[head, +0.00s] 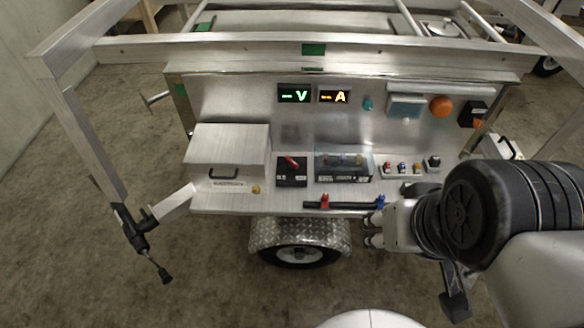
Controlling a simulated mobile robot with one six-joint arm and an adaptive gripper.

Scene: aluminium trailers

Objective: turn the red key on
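A red key-like handle (291,162) sits on top of a black switch box (292,178) on the trailer's shelf, left of the middle. It lies at a slant; whether it is on or off I cannot tell. My gripper (373,230) is to the right of and below the red handle, just off the front edge of the shelf. Its two fingertips point left and stand apart, with nothing between them.
A black bar (345,205) with a red clip (325,200) and blue clip (380,201) lies along the shelf's front edge. A clear-covered box (344,165) stands right of the switch box, a metal box (228,155) left. Lit V (294,94) and A (333,95) displays are above.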

